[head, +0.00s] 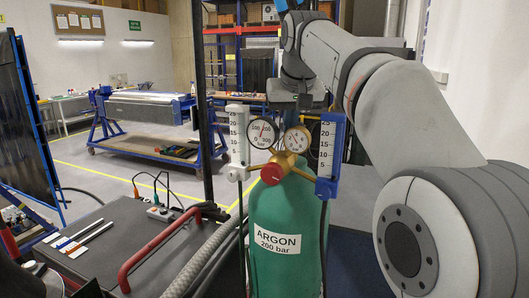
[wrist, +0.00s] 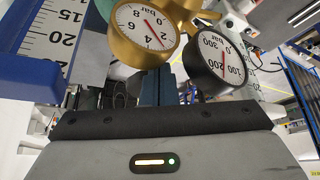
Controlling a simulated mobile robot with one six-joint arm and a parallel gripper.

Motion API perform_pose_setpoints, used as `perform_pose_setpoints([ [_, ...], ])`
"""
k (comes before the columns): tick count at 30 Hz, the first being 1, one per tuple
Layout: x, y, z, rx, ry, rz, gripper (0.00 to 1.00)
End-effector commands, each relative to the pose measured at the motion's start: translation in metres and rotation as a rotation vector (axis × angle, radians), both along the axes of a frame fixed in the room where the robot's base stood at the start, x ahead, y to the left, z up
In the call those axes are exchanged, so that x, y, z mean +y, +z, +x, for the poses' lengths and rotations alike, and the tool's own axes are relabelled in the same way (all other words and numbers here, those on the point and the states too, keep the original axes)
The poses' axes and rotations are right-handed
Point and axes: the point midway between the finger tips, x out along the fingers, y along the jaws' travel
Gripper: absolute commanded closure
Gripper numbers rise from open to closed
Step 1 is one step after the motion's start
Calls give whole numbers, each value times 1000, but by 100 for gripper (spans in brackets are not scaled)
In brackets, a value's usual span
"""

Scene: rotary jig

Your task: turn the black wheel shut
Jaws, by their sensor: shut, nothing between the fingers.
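The green argon cylinder (head: 284,245) stands upright in the head view, with a brass regulator (head: 285,160) on top. The regulator carries two round gauges and a red knob (head: 271,174). In the wrist view the gauges (wrist: 143,33) (wrist: 218,65) are close and tilted. I cannot make out the black wheel in either view; the gauges and my gripper may hide it. My gripper (head: 304,100) is shut and empty, pointing down just behind and above the gauges. Its fingertips are largely hidden, so I cannot tell whether they touch anything.
Flowmeters with blue or white frames flank the regulator: a white one (head: 238,135) at left, a blue one (head: 331,150) at right, near my arm. A dark cart (head: 110,245) with a red handle stands at left. A blue welding table (head: 150,108) stands behind, with open floor between.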

Motion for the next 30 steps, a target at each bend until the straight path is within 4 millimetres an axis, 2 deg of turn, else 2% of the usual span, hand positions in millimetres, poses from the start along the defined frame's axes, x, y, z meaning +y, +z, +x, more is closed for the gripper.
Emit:
perform_pose_setpoints([
  [4, 0, 6, -2, 0, 0, 0, 100],
  [18, 0, 56, -1, 0, 0, 0, 100],
  [30, -2, 60, -1, 2, -1, 0, 100],
])
